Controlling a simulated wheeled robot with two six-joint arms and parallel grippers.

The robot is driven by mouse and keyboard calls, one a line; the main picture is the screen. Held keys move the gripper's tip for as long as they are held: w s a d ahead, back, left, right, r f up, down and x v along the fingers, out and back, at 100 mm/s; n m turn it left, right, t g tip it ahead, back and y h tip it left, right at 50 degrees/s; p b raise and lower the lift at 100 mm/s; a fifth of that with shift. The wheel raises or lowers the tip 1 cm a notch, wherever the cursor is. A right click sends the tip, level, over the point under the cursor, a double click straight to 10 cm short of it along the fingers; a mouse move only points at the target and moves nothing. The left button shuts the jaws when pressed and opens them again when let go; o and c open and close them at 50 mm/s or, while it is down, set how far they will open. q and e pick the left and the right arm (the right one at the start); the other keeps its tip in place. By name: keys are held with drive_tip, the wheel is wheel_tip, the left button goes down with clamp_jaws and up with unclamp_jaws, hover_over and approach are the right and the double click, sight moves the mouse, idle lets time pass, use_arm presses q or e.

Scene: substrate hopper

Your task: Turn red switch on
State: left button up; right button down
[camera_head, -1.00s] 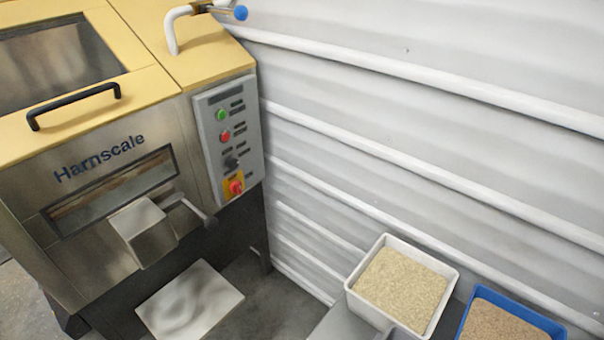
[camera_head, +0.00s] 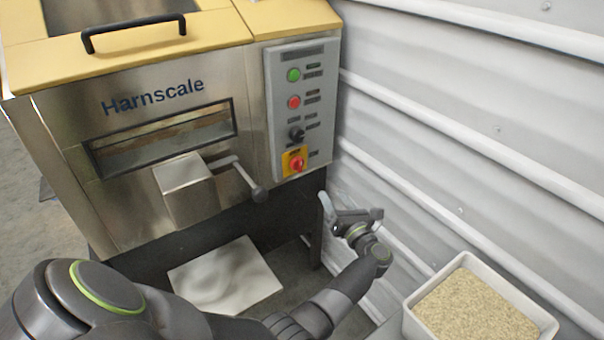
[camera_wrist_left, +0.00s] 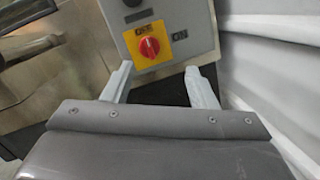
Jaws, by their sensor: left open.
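The red switch (camera_head: 298,164) is a rotary knob on a yellow plate at the bottom of the grey control panel (camera_head: 285,110). In the left wrist view the red switch (camera_wrist_left: 149,47) lies ahead of the fingers, a little above the gap between them. My left gripper (camera_head: 352,213) is open and empty, below and to the right of the switch, apart from it. In the left wrist view the two fingers of my left gripper (camera_wrist_left: 160,78) are spread. My right gripper is in neither view.
Above the switch are a black knob (camera_head: 296,134), a red button (camera_head: 293,102) and a green button (camera_head: 293,75). A metal chute with a lever (camera_head: 250,184) juts out at left. A corrugated wall (camera_head: 480,150) closes the right side. A white bin (camera_head: 480,300) holds grain.

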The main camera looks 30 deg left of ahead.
use_arm(q)
drive_tip(key=r+n+g, duration=0.2)
drive_tip(key=n+g, duration=0.1)
drive_tip(key=n, duration=0.4)
approach(301, 161)
drive_tip(key=shift+g, duration=0.4)
drive_tip(key=x, duration=1)
drive_tip(key=shift+w+d+r, duration=0.1)
drive_tip(key=shift+w+r, duration=0.1)
drive_tip(key=shift+w, duration=0.05)
drive_tip(key=shift+c, duration=0.2)
